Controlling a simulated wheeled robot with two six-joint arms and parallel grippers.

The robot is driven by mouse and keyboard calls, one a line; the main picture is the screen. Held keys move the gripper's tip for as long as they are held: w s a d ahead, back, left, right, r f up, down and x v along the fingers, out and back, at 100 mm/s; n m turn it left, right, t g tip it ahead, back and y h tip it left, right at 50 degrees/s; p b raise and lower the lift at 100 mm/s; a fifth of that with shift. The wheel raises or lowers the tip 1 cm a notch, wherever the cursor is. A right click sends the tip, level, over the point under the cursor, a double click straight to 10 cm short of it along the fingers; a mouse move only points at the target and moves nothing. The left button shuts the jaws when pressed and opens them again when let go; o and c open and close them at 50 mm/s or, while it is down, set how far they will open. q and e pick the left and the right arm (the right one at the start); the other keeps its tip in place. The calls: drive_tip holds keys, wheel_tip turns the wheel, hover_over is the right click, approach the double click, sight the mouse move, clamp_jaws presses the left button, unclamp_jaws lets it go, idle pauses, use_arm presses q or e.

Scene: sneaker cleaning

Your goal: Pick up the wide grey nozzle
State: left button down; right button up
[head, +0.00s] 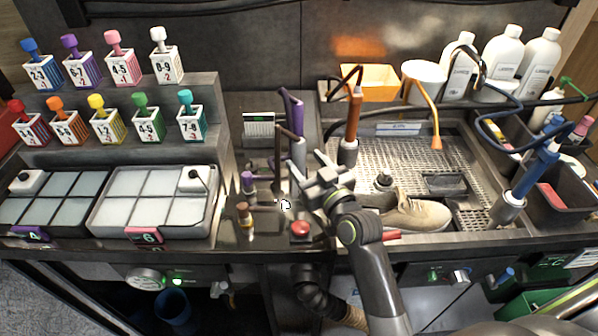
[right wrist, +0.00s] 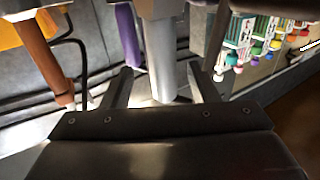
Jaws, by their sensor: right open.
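In the right wrist view an upright pale grey cylinder (right wrist: 160,65), which looks like the wide grey nozzle, stands between the two fingers. It joins a wider grey piece at the top edge of that picture. My right gripper (right wrist: 163,88) is open around it, and I see no clear grip on it. In the head view my right gripper (head: 308,165) is at the tool stand, close to the purple-handled tool (head: 291,108) and a dark upright post (head: 278,155). The nozzle cannot be told apart surely there. My left gripper is not in view.
An orange-handled tool (head: 354,112) stands right of the gripper. A beige sneaker (head: 418,214) lies on the grated sink (head: 385,160). A red button (head: 301,229) and small brushes (head: 244,212) sit at the front. Colour-topped bottles (head: 103,122) and trays fill the left.

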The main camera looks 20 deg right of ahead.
sight(302, 159)
drive_tip(key=shift+w+a, duration=0.15)
drive_tip(key=shift+w, duration=0.3)
drive_tip(key=w+p, duration=0.1)
drive_tip(key=w, duration=0.1)
drive_tip(key=w+a+p, duration=0.1)
drive_tip(key=shift+w+r, duration=0.15)
drive_tip(key=shift+w, duration=0.6)
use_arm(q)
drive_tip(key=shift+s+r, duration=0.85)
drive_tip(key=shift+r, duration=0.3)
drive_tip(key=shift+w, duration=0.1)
use_arm(e)
clamp_jaws()
